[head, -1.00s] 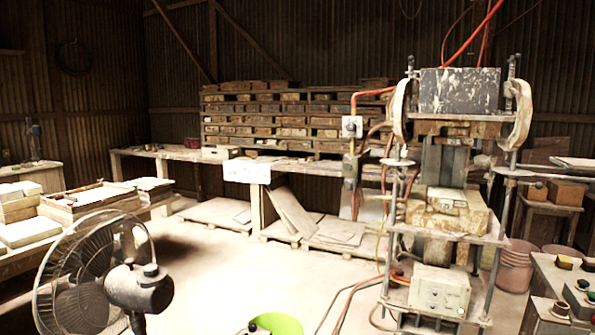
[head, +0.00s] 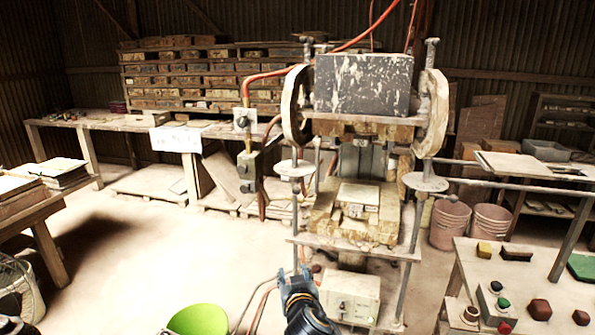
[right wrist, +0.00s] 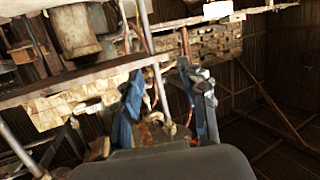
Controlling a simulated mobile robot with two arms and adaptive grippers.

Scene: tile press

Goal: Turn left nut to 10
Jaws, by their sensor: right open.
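The tile press (head: 362,85) stands in the middle of the head view, with a dark speckled block on top and a vertical threaded rod at each side. The left nut (head: 294,168) is a pale round disc on the left rod, and a similar right nut (head: 426,182) is on the right rod. I cannot read any number at the left nut. My right gripper (head: 297,274) is below the left nut, apart from it, in front of the press's lower left. It is open; in the right wrist view its blue fingers (right wrist: 166,92) stand apart. My left gripper is not in view.
A green bucket (head: 198,320) stands on the floor at the bottom. A control table (head: 548,285) with buttons is at the right. Pink buckets (head: 449,223) stand behind it. A switch box (head: 249,165) with cables hangs left of the press. Open floor lies at the left.

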